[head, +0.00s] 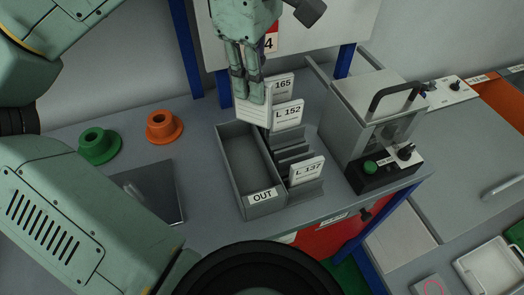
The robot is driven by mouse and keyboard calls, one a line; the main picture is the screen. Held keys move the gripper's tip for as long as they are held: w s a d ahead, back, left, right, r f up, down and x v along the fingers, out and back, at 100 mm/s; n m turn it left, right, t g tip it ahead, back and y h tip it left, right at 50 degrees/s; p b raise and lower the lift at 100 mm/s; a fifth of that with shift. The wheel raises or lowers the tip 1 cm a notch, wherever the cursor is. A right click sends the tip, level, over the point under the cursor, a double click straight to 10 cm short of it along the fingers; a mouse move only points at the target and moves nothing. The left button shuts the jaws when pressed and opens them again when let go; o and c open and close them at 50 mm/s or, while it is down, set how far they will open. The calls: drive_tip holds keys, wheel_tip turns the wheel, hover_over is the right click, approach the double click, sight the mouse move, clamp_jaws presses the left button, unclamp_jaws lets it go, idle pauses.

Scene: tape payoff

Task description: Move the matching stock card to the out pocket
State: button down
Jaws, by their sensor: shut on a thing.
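My gripper (249,98) is shut on a pale stock card (252,113), which hangs tilted near the back end of the OUT pocket. The face of this card that shows has no readable number. The OUT pocket (233,162) is a grey open-topped tray with an "OUT" label on its front, and its visible floor is bare. Right beside it is a slotted card rack (288,150). In the rack stand a card ending in 165 (284,86), partly hidden by my gripper, card L 152 (288,114) and card L 137 (306,171) at the front.
A clear-sided machine (372,120) with a black handle and green button stands right of the rack. A green spool (99,145), an orange spool (164,126) and a dark flat plate (148,190) lie to the left. A partly hidden sign with a "4" (270,42) is behind my gripper.

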sight(254, 122)
drive_tip(key=shift+f+b, duration=2.35)
drive_tip(key=shift+f, duration=0.7)
drive_tip(key=c, duration=1.6)
unclamp_jaws()
drive_tip(key=shift+c, duration=0.2)
drive_tip(key=shift+r, duration=0.15)
wheel_tip(254, 122, up, 7)
drive_tip(key=shift+r, duration=0.15)
drive_tip(key=shift+s, duration=0.1)
